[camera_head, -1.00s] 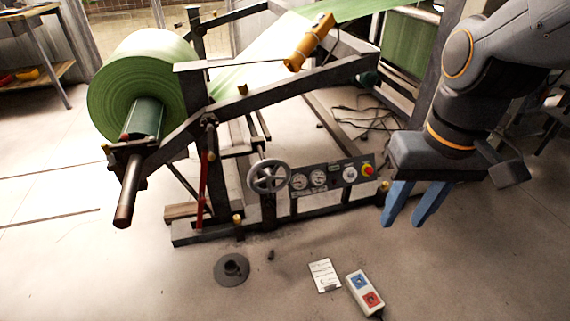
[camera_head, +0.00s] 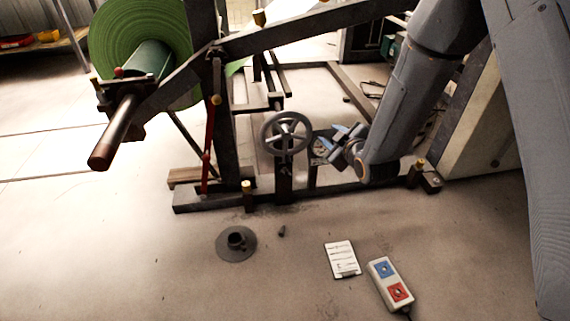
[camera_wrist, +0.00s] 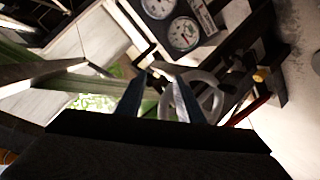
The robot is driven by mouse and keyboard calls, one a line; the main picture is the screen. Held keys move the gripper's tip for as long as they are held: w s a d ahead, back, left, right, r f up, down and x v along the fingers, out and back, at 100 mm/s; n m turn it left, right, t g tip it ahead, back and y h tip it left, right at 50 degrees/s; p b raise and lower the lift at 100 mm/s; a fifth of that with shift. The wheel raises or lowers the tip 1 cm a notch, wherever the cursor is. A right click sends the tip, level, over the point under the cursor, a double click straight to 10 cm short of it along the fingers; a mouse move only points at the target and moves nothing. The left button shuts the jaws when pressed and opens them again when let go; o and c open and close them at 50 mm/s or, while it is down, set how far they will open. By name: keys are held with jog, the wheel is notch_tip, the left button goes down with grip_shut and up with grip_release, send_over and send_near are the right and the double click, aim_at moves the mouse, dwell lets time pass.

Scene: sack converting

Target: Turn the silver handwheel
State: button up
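The silver handwheel (camera_head: 286,134), a spoked grey wheel, stands upright on the front of the machine frame in the head view. My gripper (camera_head: 334,143) is just to its right, its blue fingers pointing left toward the right side of the rim. In the wrist view the fingers of my gripper (camera_wrist: 160,76) are apart with nothing held between them. The handwheel (camera_wrist: 217,98) shows there beside and behind the right finger, partly hidden by it. I cannot tell whether the finger touches the rim.
A red lever (camera_head: 208,150) and a green roll (camera_head: 140,35) are to the left. A round base (camera_head: 236,244), a card (camera_head: 342,259) and a pendant (camera_head: 390,283) lie on the floor.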

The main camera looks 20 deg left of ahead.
jog(key=a+f+n+t+y+b, duration=0.1)
jog(key=a+f+n+y+b, duration=0.25)
jog(key=f, duration=0.65)
jog(key=n+y, duration=0.3)
jog(key=y, duration=0.1)
send_near(285, 156)
jog(key=f+x, duration=0.1)
jog(key=x, duration=0.2)
jog(key=shift+r+b+x, duration=0.25)
jog(key=shift+b+x, duration=0.75)
jog(key=shift+x, duration=1.05)
jog(key=shift+r+b+x, duration=0.2)
jog(key=shift+b+x, duration=0.8)
jog(key=shift+x, duration=1.05)
grip_shut()
jog(key=shift+t, duration=0.4)
